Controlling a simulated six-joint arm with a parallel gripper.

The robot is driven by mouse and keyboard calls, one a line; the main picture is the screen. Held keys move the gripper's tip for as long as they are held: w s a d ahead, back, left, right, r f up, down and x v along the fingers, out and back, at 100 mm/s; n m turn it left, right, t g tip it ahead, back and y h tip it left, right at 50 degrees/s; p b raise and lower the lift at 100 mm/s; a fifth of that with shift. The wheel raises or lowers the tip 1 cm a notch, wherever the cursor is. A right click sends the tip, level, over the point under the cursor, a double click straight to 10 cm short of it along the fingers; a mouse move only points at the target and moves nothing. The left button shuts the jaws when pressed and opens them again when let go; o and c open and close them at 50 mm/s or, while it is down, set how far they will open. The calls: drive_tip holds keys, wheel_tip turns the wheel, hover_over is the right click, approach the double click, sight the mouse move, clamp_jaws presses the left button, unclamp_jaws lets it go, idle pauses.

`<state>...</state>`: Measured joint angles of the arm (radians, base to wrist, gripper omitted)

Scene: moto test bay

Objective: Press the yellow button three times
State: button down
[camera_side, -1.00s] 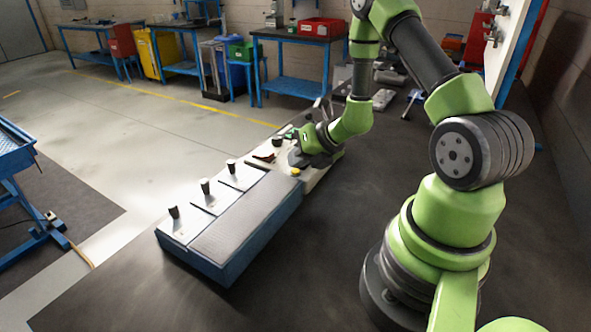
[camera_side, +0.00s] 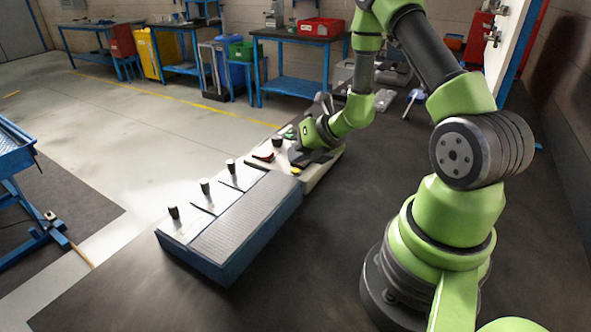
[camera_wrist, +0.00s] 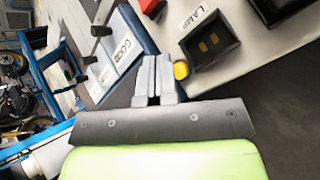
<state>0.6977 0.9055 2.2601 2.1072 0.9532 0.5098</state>
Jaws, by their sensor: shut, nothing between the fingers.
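The yellow button (camera_side: 296,170) sits on the near edge of the pale control panel (camera_side: 318,176). It also shows in the wrist view (camera_wrist: 181,71), just right of the finger ends. My gripper (camera_wrist: 156,60) is shut with nothing between its fingers. In the side view my gripper (camera_side: 296,156) is low over the panel, close behind the button. A small gap seems to part the fingers from the button; I cannot tell their height above it.
On the panel are a black lamp box (camera_wrist: 210,46) beside a "LAMP" label (camera_wrist: 199,17) and a red part (camera_wrist: 151,6). A blue-sided box (camera_side: 240,232) with several black-topped knobs adjoins the panel at front left. The dark floor right of it is clear.

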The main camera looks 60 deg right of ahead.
sight(297, 169)
drive_tip(key=shift+r, duration=0.1)
drive_tip(key=shift+r, duration=2.4)
idle(0.8)
wheel_tip(297, 169, up, 4)
drive_tip(key=shift+f, duration=0.1)
idle(0.4)
drive_tip(key=shift+f, duration=4.45)
drive_tip(key=shift+f, duration=0.15)
drive_tip(key=shift+f, duration=0.25)
